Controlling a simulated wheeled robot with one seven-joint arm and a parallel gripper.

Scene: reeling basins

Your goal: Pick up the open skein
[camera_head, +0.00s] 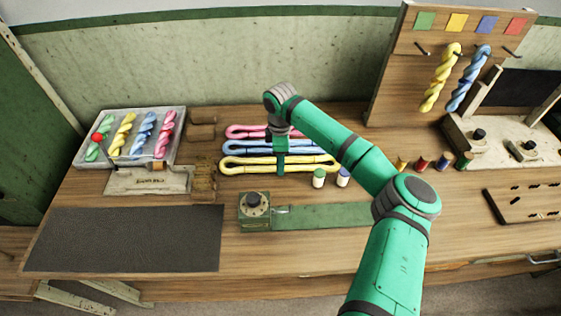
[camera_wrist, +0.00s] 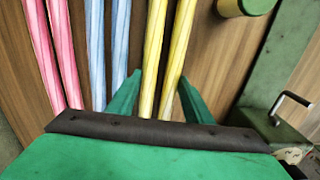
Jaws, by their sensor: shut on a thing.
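Three long looped open skeins lie side by side on the bench: pink (camera_head: 240,131), blue (camera_head: 235,147) and yellow (camera_head: 240,168). The yellow one is nearest the bench front. My gripper (camera_head: 280,168) points down over the yellow skein and hides part of its middle. In the wrist view my gripper's fingers (camera_wrist: 160,82) stand on either side of the yellow skein's two strands (camera_wrist: 154,55), shut on them. The blue skein (camera_wrist: 112,40) runs just left of the fingers, and the pink skein (camera_wrist: 52,50) is further left. I cannot tell whether the yellow skein is clear of the bench.
A clear case (camera_head: 179,150) with several twisted skeins stands at the left. A dark mat (camera_head: 125,240) lies front left. Twisted skeins (camera_head: 440,78) hang on a board.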

